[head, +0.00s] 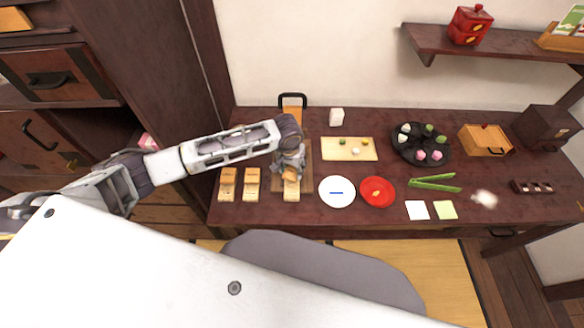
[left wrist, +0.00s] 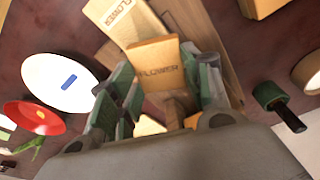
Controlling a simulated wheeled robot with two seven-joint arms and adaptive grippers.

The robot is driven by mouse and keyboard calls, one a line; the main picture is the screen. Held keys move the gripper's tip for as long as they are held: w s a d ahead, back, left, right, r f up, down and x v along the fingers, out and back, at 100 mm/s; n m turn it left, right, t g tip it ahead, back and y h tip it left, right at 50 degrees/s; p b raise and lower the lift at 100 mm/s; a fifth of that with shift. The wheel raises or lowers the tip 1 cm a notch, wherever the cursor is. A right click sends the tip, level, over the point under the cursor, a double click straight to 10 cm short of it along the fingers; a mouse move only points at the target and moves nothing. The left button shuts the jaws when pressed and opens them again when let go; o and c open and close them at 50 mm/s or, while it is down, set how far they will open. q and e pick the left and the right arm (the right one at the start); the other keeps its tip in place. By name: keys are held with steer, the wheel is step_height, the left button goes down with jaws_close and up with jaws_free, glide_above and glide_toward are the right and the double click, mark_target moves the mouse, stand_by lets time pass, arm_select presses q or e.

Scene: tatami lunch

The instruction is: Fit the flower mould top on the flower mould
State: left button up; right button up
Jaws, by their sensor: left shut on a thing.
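My left gripper (head: 291,170) is over the wooden board (head: 279,180) at the left of the counter. It is shut on the flower mould top (left wrist: 158,62), a pale wooden block marked FLOWER, seen between the fingers in the left wrist view. The flower mould (left wrist: 128,18), also marked FLOWER, lies just beyond the held block on the board. The mould's front end (head: 291,195) shows below the gripper in the head view. The held top overlaps the mould in view; I cannot tell whether they touch. My right gripper is out of view.
Two other wooden moulds (head: 228,183) (head: 252,183) lie left of the board. A white plate (head: 337,201) and red plate (head: 378,201) stand to its right. Green tongs (head: 435,187), a dark round tray (head: 411,155) and a wooden box (head: 484,149) are farther right.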

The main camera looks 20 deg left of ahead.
arm_select(q)
steer(key=shift+f, duration=0.1)
steer(key=o, duration=1.3)
steer(key=shift+s+a+r, duration=0.1)
steer(key=shift+s+r, duration=0.2)
steer(key=shift+r, duration=1.7)
steer(key=shift+s+d+r, duration=0.1)
steer(key=shift+s+r, duration=0.2)
steer(key=shift+r, duration=1.65)
steer(key=shift+s+a+r, duration=0.1)
steer(key=shift+s+r, duration=0.2)
steer(key=shift+r, duration=1.7)
